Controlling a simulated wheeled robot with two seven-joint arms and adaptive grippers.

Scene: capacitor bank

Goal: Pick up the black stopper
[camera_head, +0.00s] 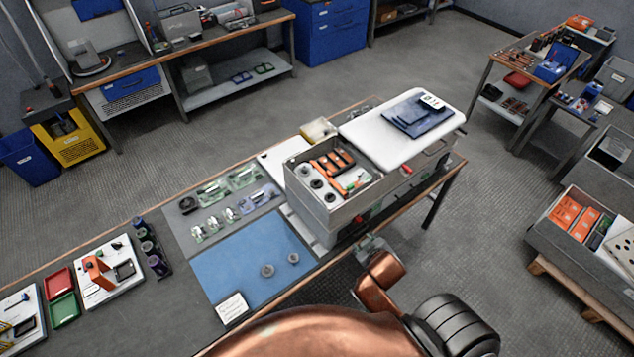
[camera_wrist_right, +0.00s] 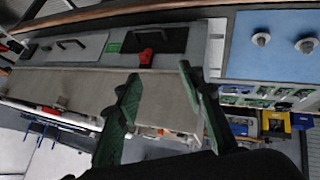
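No object is clearly identifiable as the black stopper. A small black round piece (camera_head: 189,205) lies on the grey mat left of the open grey box (camera_head: 345,222). Dark round pieces (camera_head: 316,184) also sit inside that box. Two small grey knob-like pieces, one at the left (camera_head: 267,270) and one at the right (camera_head: 293,258), stand on the blue mat (camera_head: 235,262). My right gripper (camera_head: 372,243) is near the table's front edge, beside the box. In the right wrist view its green fingers (camera_wrist_right: 159,72) are apart with nothing gripped. My left gripper is not in view.
A white lid (camera_head: 380,128) with a dark blue folder (camera_head: 408,117) covers the box's far part. Small clear and green parts (camera_head: 228,185) lie behind the blue mat. Red (camera_head: 58,282) and green (camera_head: 63,308) trays are at left. The front-left blue mat is mostly clear.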

